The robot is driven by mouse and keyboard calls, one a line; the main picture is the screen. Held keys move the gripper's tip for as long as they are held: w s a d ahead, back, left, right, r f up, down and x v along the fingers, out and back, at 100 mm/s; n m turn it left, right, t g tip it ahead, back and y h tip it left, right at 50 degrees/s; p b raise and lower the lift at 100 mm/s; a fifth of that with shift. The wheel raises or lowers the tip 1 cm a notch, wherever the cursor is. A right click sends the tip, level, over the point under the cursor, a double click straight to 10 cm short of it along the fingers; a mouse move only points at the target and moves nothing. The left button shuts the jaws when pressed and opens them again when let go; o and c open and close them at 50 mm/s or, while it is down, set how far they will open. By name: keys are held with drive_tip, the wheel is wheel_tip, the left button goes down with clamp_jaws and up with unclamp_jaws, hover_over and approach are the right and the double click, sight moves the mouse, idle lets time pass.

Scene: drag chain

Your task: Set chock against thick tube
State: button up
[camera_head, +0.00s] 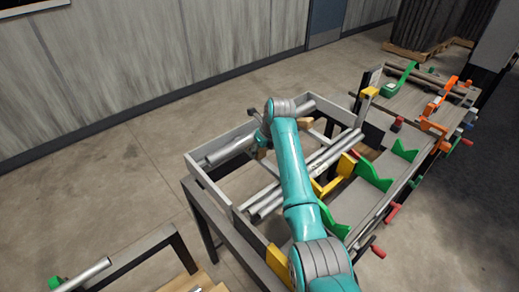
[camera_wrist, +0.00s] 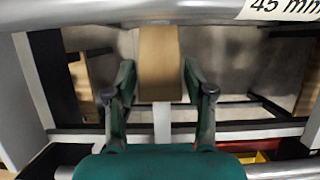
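In the wrist view a thick grey tube (camera_wrist: 120,12) with a white "45 mm" label runs across the top. In the head view the thick tube (camera_head: 228,150) lies along the far side of the grey frame, partly hidden by my gripper (camera_head: 264,142). Another tan block (camera_head: 305,122) shows to its right.
Thinner tubes (camera_head: 322,156) lie across the near side of the frame (camera_head: 218,184). Green cradles (camera_head: 372,172) and yellow parts stand to the right, with red handles at the front. A second wooden block (camera_wrist: 82,88) is at left in the wrist view.

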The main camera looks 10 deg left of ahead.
drive_tip(key=shift+o, duration=0.4)
drive_tip(key=v, duration=1.2)
